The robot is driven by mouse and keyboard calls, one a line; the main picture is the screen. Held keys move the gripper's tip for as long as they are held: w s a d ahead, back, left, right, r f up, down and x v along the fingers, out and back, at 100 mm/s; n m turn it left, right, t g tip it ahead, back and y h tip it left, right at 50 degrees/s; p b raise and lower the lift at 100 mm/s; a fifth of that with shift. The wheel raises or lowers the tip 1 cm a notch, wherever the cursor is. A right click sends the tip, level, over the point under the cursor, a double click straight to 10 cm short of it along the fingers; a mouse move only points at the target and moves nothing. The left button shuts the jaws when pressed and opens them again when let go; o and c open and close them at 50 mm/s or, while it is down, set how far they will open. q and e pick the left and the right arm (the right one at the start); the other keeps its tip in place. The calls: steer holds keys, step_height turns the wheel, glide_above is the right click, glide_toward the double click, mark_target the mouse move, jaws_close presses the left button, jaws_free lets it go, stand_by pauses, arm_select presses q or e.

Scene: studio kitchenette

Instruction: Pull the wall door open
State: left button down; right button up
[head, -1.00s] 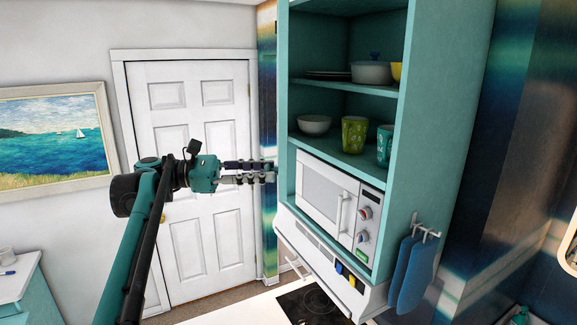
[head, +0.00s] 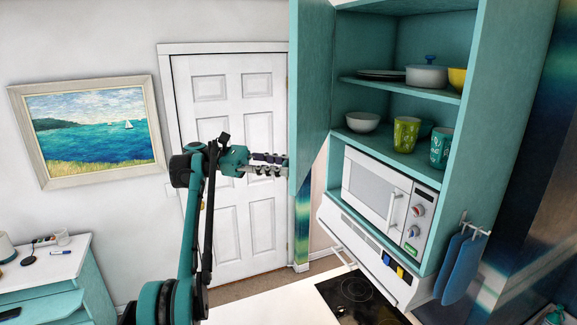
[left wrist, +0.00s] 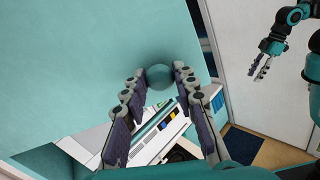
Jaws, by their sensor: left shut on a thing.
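The teal wall cabinet door (head: 311,95) stands swung out at the left side of the open cabinet, its inner face showing in the head view. My left gripper (head: 284,166) is at the door's left edge, its fingertips partly hidden behind it. In the left wrist view the round teal knob (left wrist: 158,77) sits between the fingers of my left gripper (left wrist: 162,88), which is shut on it. The door's outer face (left wrist: 80,50) fills the upper left there. My right gripper (left wrist: 262,67) shows small at the upper right, its fingers parted, empty and away from the door.
The open cabinet (head: 487,130) holds bowls, cups and a pot (head: 426,77). A microwave (head: 376,187) sits below the shelves, above a range hood (head: 345,233) and a cooktop (head: 357,291). A white room door (head: 235,235) is behind my left arm. A blue mitt (head: 464,265) hangs at right.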

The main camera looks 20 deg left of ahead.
arm_select(q)
steer(key=shift+a, duration=0.25)
stand_by(0.3)
steer(key=c, duration=1.2)
jaws_free()
steer(key=shift+o, duration=0.2)
steer(key=shift+d, duration=0.15)
